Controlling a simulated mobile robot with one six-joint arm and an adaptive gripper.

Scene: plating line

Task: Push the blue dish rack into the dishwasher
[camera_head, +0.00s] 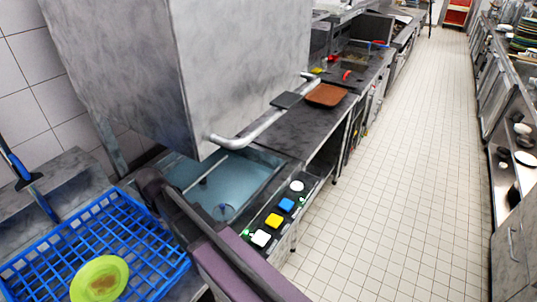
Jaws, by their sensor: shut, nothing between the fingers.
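The blue dish rack (150,262) sits at the lower left on a metal counter, partly cut off by the picture's edge. A green plate (101,277) with a brown stain lies in it. The dishwasher (225,60) is a large grey hood with a bent metal handle, raised above a water-filled basin (230,183). The rack is left of the basin, outside the hood. My gripper (152,188) is a dark shape at the rack's right far corner, shut and empty. Its fingertips are hard to make out, and I cannot tell whether it touches the rack.
A control panel (275,220) with coloured buttons is on the dishwasher's front. A dark counter (315,130) beyond holds a brown tray (326,95). A blue-handled tool (20,170) stands at the left. The tiled aisle (400,170) is clear; shelves with dishes line its right side.

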